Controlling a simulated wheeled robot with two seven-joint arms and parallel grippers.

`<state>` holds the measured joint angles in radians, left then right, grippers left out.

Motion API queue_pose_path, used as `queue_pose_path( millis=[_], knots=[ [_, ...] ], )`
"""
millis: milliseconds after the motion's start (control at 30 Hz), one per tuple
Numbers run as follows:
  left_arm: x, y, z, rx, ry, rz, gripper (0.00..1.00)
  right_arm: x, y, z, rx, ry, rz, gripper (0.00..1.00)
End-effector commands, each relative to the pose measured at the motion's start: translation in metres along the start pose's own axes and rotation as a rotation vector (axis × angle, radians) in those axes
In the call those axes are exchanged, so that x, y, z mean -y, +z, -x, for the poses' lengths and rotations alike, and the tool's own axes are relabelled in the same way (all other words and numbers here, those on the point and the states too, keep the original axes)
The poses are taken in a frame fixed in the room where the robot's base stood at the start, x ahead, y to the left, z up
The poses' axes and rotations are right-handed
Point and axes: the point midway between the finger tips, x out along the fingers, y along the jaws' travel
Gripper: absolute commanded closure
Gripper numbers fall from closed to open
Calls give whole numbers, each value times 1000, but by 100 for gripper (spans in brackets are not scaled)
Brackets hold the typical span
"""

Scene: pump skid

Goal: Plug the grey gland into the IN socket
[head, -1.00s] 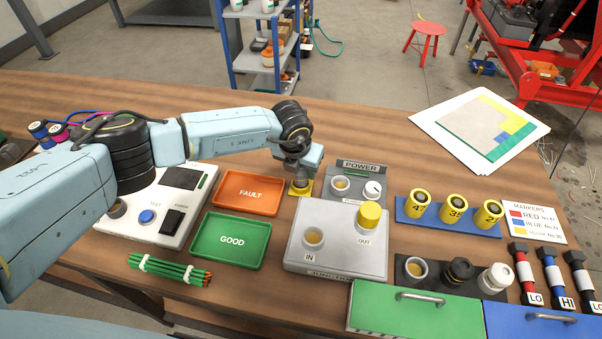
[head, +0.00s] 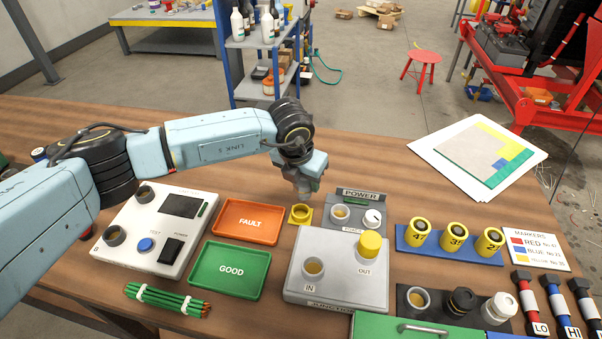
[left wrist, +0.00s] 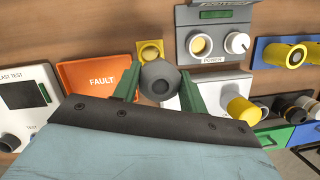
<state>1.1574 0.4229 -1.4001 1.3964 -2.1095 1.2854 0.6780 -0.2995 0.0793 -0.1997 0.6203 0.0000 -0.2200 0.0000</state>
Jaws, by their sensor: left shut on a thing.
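My left gripper (head: 308,193) is above the bench, just right of the small yellow ring holder (head: 300,214). In the left wrist view its green fingers (left wrist: 158,84) are shut on the grey gland (left wrist: 159,77), a dark grey round piece. The gland hardly shows in the head view, hidden by the gripper. The junction box (head: 335,283) stands in front of it, its IN socket (head: 313,267) an open, empty ring at the left. A yellow gland (head: 370,245) sits in the OUT socket. My right gripper is not in view.
A power box (head: 357,212) with an open socket and knob stands behind the junction box. The orange FAULT tray (head: 247,220) and green GOOD tray (head: 230,269) lie left. A rack (head: 455,301) with black and white glands is front right.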

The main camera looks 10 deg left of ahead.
Motion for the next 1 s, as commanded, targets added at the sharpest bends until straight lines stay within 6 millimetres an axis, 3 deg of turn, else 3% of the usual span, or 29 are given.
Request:
queue_pose_path(
  millis=[300,500,733,1000],
  knots=[
    [61,-56,25,0,-173,-590,85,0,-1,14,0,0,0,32],
    [85,-87,49,0,-276,-968,85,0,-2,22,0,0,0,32],
    [98,-112,72,1,-362,-1287,85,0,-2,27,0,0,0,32],
    [100,-121,78,0,-392,-1406,85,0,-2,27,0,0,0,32]
  ],
)
